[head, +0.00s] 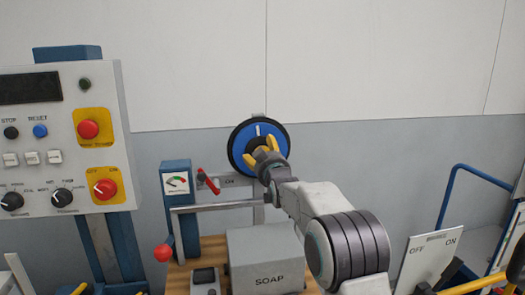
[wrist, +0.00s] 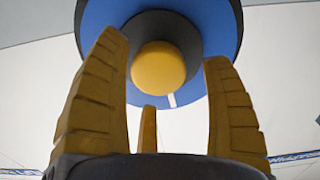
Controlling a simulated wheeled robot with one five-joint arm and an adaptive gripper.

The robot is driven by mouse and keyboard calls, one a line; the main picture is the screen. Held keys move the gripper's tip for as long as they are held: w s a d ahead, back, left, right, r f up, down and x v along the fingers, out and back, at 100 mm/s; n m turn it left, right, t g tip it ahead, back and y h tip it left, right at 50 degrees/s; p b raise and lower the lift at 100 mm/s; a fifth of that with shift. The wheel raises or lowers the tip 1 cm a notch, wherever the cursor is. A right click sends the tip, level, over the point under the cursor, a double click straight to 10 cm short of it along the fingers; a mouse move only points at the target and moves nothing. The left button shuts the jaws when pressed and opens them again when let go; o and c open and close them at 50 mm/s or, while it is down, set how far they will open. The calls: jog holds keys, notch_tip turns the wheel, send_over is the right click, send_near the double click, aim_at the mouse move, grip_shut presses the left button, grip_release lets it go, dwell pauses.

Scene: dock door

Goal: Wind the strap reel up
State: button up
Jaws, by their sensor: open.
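The strap reel (head: 244,136) is a blue disc with a black rim, mounted in front of the grey wall band, with a short white mark near its top. In the wrist view the blue disc (wrist: 215,20) fills the top, with a dark hub and a yellow round knob (wrist: 158,70) at its centre. My gripper (head: 259,152) is in front of the reel's lower middle. Its yellow fingers (wrist: 163,50) are spread open, one on each side of the knob in the picture. Clear gaps show beside the knob, and nothing is held. My fingers hide the knob in the head view.
A control panel (head: 60,135) with buttons and dials stands at left. Below the reel are a gauge post (head: 177,185), a red lever (head: 208,181), a horizontal bar (head: 217,205) and a SOAP box (head: 262,250). A blue rail (head: 446,200) and an ON/OFF plate (head: 425,262) are at right.

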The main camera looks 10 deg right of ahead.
jog(key=shift+w, duration=0.7)
jog(key=shift+c, duration=0.2)
jog(key=c, duration=0.6)
jog(key=shift+r, duration=0.2)
jog(key=c, duration=0.6)
